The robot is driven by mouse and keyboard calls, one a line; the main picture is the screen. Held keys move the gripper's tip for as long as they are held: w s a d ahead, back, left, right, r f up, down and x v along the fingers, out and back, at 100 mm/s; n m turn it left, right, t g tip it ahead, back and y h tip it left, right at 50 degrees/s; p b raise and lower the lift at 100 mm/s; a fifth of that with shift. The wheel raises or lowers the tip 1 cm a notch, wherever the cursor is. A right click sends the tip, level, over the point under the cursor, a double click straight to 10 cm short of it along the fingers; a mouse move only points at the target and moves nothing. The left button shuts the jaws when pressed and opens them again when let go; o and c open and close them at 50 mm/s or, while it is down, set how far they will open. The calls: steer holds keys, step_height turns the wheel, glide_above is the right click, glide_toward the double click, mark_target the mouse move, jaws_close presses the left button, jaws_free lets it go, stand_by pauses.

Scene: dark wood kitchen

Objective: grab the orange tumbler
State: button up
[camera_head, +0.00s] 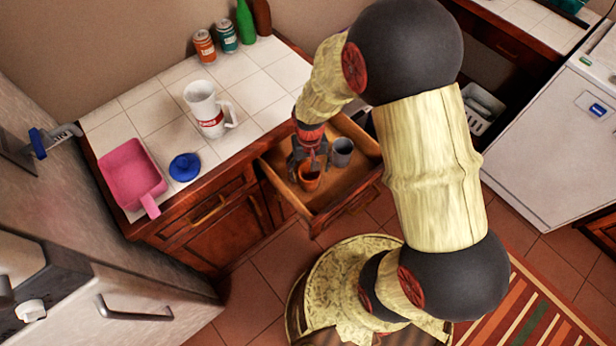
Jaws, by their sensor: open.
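The orange tumbler (309,179) stands inside an open wooden drawer (343,205) below the tiled counter. A grey cup (342,151) stands in the same drawer, just behind and to the right of it. My gripper (308,163) is open and reaches down into the drawer, directly over the orange tumbler. Its fingers overlap the tumbler's rim in this view. I cannot tell whether they touch it.
A striped rug (545,315) lies on the floor.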

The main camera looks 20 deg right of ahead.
mark_target(309, 179)
steer(key=f, duration=0.1)
steer(key=f+b, duration=0.1)
steer(key=f, duration=0.1)
steer(key=f+b, duration=0.1)
steer(key=shift+s+f, duration=0.15)
steer(key=shift+s, duration=0.2)
steer(key=shift+f, duration=0.45)
steer(key=c, duration=1.3)
